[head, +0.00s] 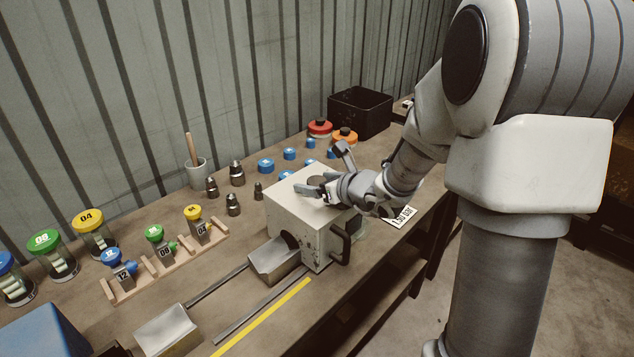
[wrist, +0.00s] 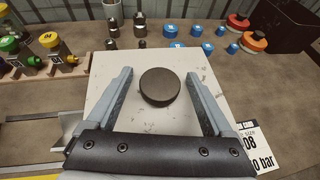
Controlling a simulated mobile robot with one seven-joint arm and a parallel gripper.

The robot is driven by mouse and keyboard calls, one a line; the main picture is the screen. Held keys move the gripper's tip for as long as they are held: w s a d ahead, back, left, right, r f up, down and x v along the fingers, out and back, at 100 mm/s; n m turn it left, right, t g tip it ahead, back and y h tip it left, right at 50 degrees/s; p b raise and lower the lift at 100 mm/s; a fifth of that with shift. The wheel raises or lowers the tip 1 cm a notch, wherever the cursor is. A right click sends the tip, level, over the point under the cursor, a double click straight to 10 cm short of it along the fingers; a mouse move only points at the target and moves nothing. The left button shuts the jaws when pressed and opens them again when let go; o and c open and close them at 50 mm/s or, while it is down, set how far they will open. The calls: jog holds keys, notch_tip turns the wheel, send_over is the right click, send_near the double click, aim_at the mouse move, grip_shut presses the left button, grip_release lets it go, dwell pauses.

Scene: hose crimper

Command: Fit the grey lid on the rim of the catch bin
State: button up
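A dark grey round disc (wrist: 159,87) lies on the flat top of the pale crimper box; it also shows in the head view (head: 317,182), partly covered by a finger. It may be the grey lid, but I cannot be sure. My gripper (wrist: 158,71) is open, with one finger on each side of the disc and a gap at both sides. In the head view my gripper (head: 318,168) is over the crimper top. An open black bin (head: 360,112) stands at the back right of the bench. I cannot tell if it is the catch bin.
The crimper (head: 303,208) has a black handle (head: 346,245) on its front. Red and orange capped containers (head: 320,128) stand before the black bin. Blue caps and dark fittings (head: 237,174) lie behind the crimper. Jars and a wooden rack (head: 165,267) fill the left.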

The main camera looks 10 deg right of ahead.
jog(key=shift+r+p, duration=0.45)
jog(key=shift+p, duration=0.05)
jog(key=p+v, duration=0.1)
jog(key=v, duration=1.1)
jog(key=shift+f, duration=0.15)
